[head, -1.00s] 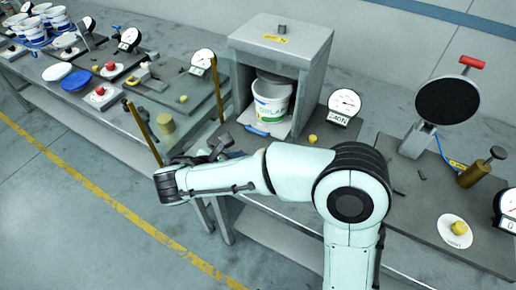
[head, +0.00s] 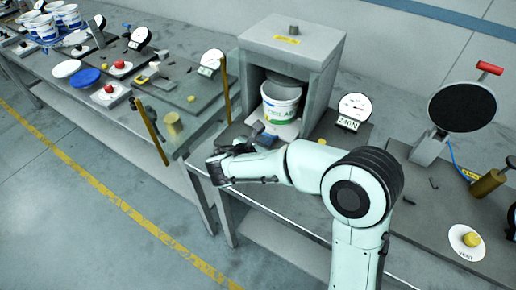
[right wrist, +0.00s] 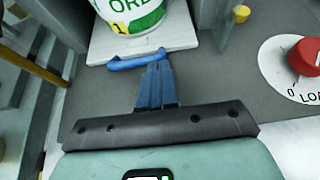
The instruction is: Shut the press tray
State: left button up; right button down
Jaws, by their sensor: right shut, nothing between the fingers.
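The press (head: 318,58) is a grey box with an open front. Its pale tray (right wrist: 185,38) sticks out of the opening and has a blue handle (right wrist: 137,60) on its front edge. A white bucket (head: 281,103) with green lettering stands on the tray, and its lower part shows in the right wrist view (right wrist: 135,14). My right gripper (right wrist: 156,66) is shut and empty, its blue fingertips at the handle's front; I cannot tell whether they touch it. In the head view my right gripper (head: 258,143) is low before the tray. My left gripper is not in view.
A round dial (head: 354,107) stands right of the press. A red knob (right wrist: 306,56) on a white disc is to the right in the wrist view. Brown posts (head: 150,132) stand left of the press. A black round panel (head: 461,108) is farther right. Floor in front is clear.

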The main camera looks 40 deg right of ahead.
aim_at(274, 132)
jog(key=shift+d, duration=0.2)
jog(key=shift+w, duration=0.1)
jog(key=d, duration=0.1)
jog(key=w+d, duration=0.1)
jog(key=d, duration=0.1)
jog(key=d+p, duration=0.1)
jog(key=shift+w+d, duration=0.25)
jog(key=shift+w, duration=0.15)
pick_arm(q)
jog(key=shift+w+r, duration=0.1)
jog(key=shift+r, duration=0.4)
pick_arm(e)
jog(key=shift+a, duration=0.1)
